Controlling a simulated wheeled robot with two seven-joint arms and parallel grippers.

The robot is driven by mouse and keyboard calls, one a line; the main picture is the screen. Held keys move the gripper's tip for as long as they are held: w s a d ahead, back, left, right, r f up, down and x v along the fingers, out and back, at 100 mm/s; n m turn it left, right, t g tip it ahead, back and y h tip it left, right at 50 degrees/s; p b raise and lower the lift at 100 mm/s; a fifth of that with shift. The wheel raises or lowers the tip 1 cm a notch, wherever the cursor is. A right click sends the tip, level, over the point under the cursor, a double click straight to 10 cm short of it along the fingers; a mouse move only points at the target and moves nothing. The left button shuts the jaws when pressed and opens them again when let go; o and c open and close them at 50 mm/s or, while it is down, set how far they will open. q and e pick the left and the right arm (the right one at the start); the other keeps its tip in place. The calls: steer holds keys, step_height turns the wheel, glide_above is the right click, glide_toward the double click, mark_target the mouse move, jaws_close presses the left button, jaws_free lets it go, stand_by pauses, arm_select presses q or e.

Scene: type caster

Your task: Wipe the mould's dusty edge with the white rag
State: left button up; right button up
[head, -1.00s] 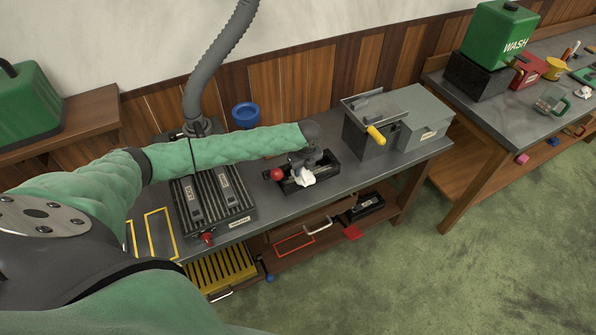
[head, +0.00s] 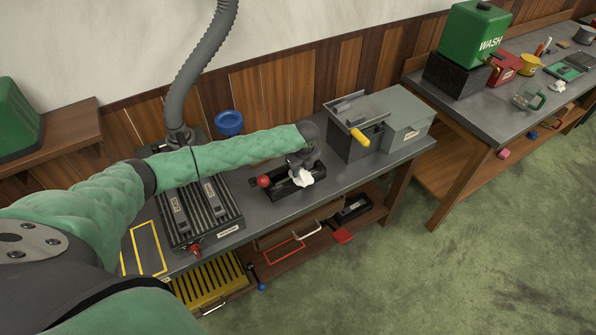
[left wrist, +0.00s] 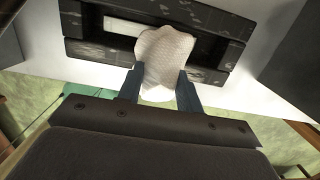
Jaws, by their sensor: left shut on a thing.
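The white rag (head: 303,178) is held in my left gripper (head: 301,170), low over the black mould (head: 279,190) on the grey bench. In the left wrist view the rag (left wrist: 164,58) is bunched between the two fingers of my left gripper (left wrist: 160,88), which is shut on it. The rag covers part of the mould's near bar (left wrist: 98,52) there, and pale dusty streaks show along the dark bars. I cannot tell how firmly the rag touches it. A red ball knob (head: 264,181) is at the mould's left end. My right gripper is not in view.
A grey machine with a yellow handle (head: 360,137) stands right of the mould. A ribbed black unit (head: 197,215) is to the left, and a blue bowl (head: 229,122) sits behind my arm. A second bench with a green WASH tank (head: 474,36) is at the right.

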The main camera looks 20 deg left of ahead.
arm_select(q)
steer(key=shift+w+d+f+b, duration=0.15)
steer(key=shift+w+d+b, duration=0.2)
steer(key=shift+w+d, duration=0.8)
steer(key=shift+w+d+f+b, duration=0.1)
steer(key=shift+w+d+b, duration=0.2)
steer(key=shift+w+d, duration=0.8)
steer(key=shift+w+a, duration=0.25)
steer(key=shift+r+p, duration=1.05)
steer(key=shift+r, duration=1.95)
steer(key=shift+r, duration=0.15)
steer(key=shift+r, duration=1.35)
